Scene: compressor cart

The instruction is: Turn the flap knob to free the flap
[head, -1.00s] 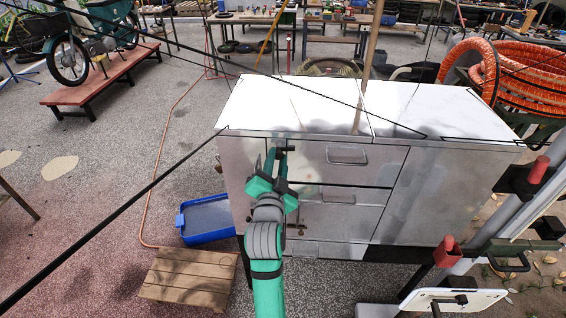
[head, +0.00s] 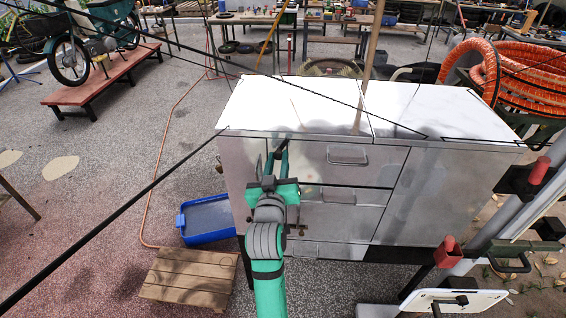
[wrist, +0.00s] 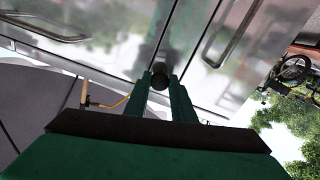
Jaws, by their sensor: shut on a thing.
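The flap knob (wrist: 159,76) is a small dark round knob on the shiny metal front of the cart. In the wrist view my gripper (wrist: 159,88) has its two green fingers closed around it, one on each side. In the head view my gripper (head: 277,150) reaches the upper left of the cart front, and my arm and gripper hide the knob's details. The metal panel (wrist: 140,65) around the knob is flush with its neighbours as far as I can see. I cannot tell which edges belong to the flap.
The metal cart (head: 420,190) has a white top and drawer fronts with bar handles (head: 347,155) right of my gripper. A blue tray (head: 205,218) and a wooden pallet (head: 190,275) lie on the floor to the left. A red-handled post (head: 447,252) stands at the right.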

